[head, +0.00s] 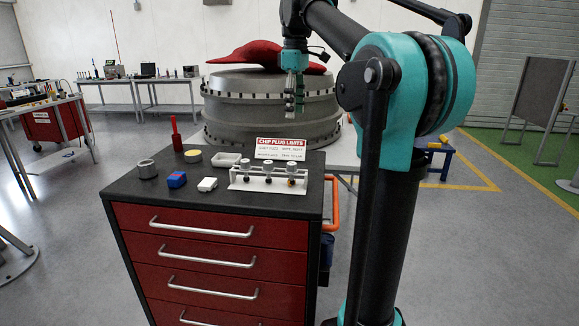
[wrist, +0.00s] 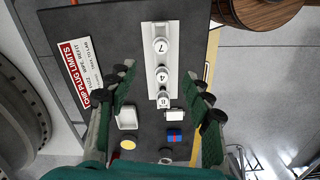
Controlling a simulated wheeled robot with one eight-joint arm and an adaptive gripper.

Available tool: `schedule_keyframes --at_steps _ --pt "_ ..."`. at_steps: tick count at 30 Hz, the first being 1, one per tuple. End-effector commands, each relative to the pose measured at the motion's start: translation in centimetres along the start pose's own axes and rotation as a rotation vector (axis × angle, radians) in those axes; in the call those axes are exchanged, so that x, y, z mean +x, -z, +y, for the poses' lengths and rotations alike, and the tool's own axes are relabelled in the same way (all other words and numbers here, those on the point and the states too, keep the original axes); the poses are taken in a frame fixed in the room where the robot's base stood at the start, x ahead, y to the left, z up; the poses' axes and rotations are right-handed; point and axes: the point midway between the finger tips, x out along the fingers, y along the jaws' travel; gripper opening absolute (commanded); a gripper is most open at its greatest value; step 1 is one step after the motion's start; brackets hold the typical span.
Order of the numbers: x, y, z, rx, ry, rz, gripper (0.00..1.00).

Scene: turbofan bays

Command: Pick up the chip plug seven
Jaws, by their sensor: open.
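Chip plug seven (wrist: 160,46) is a white round plug marked 7. It stands at the far end of a white rack (wrist: 151,62) in the wrist view. In the head view it is the rightmost plug (head: 291,170) of the rack. Plugs marked 4 (wrist: 162,77) and 8 (wrist: 164,100) stand in the same rack. My gripper (head: 293,108) hangs well above and behind the rack, pointing down. In the wrist view my gripper (wrist: 163,92) is open and empty, with its fingers on either side of the rack's near part.
The rack stands on a dark-topped red drawer cart (head: 125,190). A "Chip plug limits" sign (head: 280,149) stands behind it. A white tray (head: 226,160), white block (head: 208,184), blue-red block (head: 177,179), yellow disc (head: 193,156), grey ring (head: 147,168) and red bottle (head: 176,135) are to the left.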

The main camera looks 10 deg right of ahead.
Motion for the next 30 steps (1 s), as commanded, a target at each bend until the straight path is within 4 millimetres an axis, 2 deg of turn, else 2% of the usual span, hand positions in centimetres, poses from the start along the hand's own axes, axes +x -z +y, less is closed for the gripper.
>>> schedule_keyframes --at_steps 4,12,18,26,30 --pt "1.8 0.0 -0.1 -0.003 0.001 -0.001 0.51" --pt "7.3 0.0 -0.1 -0.001 0.0 0.0 0.51" --pt "10.6 0.0 -0.1 -0.001 0.0 0.0 0.51" --pt "12.4 0.1 -0.1 -0.001 0.0 0.0 0.51" --pt "14.2 0.4 -0.3 -0.002 0.0 0.0 0.51"
